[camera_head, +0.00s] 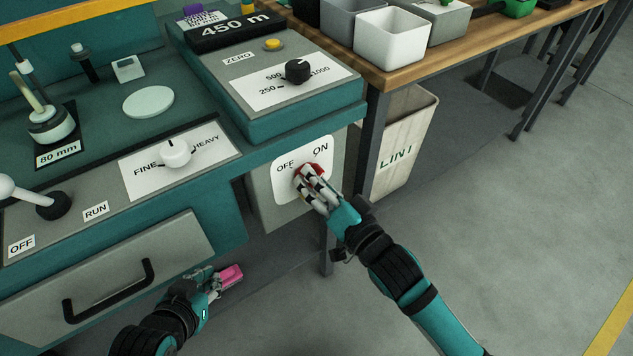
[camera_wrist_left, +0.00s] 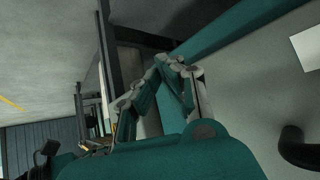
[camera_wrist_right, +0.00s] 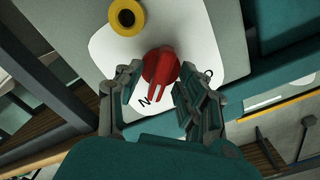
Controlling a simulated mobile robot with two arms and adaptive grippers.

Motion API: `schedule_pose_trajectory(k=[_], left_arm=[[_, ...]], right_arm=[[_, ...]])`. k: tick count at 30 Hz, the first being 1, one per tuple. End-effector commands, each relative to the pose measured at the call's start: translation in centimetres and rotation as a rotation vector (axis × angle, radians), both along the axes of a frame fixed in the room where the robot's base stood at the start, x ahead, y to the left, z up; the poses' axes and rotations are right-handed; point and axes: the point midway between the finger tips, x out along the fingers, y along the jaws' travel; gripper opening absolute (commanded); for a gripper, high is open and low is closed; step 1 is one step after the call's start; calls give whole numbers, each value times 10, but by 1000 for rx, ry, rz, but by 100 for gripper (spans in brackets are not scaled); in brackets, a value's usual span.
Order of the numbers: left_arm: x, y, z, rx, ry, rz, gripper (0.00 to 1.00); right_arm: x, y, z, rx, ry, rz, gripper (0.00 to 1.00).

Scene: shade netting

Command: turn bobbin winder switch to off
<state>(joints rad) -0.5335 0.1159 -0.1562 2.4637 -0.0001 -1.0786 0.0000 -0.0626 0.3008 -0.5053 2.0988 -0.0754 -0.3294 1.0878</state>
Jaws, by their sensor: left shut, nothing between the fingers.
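The red switch (camera_head: 309,171) sits on a white plate (camera_head: 289,189) marked OFF and ON, on the front of the teal machine. In the right wrist view the red switch (camera_wrist_right: 158,70) has its handle toward the bottom of the picture, beside a letter N. My right gripper (camera_head: 312,186) is at the switch. In its wrist view my right gripper (camera_wrist_right: 157,88) is open, with one finger on each side of the switch and gaps visible. My left gripper (camera_head: 212,283) is shut and empty, low beside the drawer; it also shows in the left wrist view (camera_wrist_left: 162,75).
A white FINE/HEAVY knob (camera_head: 175,152), a black dial (camera_head: 297,71) and an OFF/RUN lever (camera_head: 30,195) are on the machine. A LINT bin (camera_head: 402,146) stands right of the plate. A pink patch (camera_head: 231,276) shows at my left fingertips. The floor at right is clear.

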Motion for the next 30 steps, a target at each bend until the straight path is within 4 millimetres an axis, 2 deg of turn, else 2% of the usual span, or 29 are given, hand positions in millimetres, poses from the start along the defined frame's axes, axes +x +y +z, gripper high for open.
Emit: schedule_pose_trajectory(k=[3,12,22,26,30], left_arm=[[0,0,0,0,0,0,0],[0,0,0,0,1,0,0],[-5,1,-2,6,31,2,0],[-24,8,-13,29,138,10,0],[-57,19,-26,67,311,23,0]], right_arm=[[0,0,0,0,0,0,37],[0,0,0,0,0,0,0],[0,0,0,-11,-5,0,0],[0,0,1,-38,-19,-1,0],[0,0,2,-92,-47,-1,0]])
